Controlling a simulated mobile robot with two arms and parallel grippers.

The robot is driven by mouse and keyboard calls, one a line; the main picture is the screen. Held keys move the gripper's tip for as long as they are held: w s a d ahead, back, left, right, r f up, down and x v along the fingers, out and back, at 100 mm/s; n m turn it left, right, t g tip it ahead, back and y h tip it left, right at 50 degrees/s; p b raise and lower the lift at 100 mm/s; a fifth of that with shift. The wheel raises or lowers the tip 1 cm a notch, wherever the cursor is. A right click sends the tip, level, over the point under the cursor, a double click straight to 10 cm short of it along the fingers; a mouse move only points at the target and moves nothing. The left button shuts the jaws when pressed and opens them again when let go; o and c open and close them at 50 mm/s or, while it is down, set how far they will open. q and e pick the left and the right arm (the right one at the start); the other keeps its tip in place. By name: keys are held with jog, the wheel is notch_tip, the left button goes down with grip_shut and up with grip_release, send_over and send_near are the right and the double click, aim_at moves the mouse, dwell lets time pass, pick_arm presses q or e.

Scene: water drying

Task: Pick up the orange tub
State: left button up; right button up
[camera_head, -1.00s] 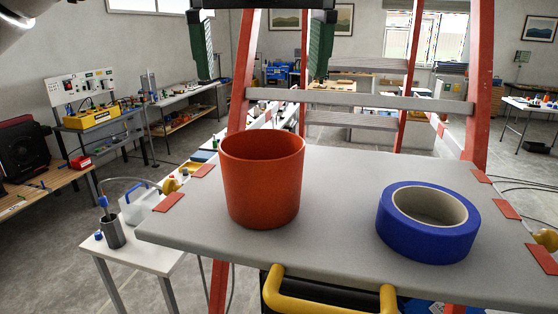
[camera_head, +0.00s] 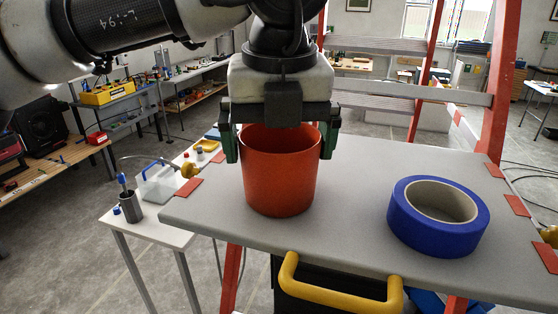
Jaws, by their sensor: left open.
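The orange tub (camera_head: 280,180) stands upright on the grey platform (camera_head: 350,215) of a ladder, left of its middle. My left gripper (camera_head: 279,148) is right over it, with its dark palm above the rim. Its green fingers are spread to either side of the tub, one at the left and one at the right, near the upper wall. Whether the fingers touch the wall I cannot tell. The gripper hides the back of the rim. My right gripper is not in view.
A roll of blue tape (camera_head: 438,216) lies on the platform to the right of the tub, with clear room between. A yellow handle (camera_head: 335,293) is at the platform's front edge. Red ladder rails (camera_head: 497,85) rise behind. A small white table (camera_head: 150,228) stands at the left.

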pick_arm(q)
jog(key=shift+f, duration=0.15)
jog(key=shift+c, duration=0.2)
jog(key=shift+d, duration=0.1)
jog(key=shift+c, duration=1.1)
jog(key=c, duration=0.3)
jog(key=shift+c, duration=0.2)
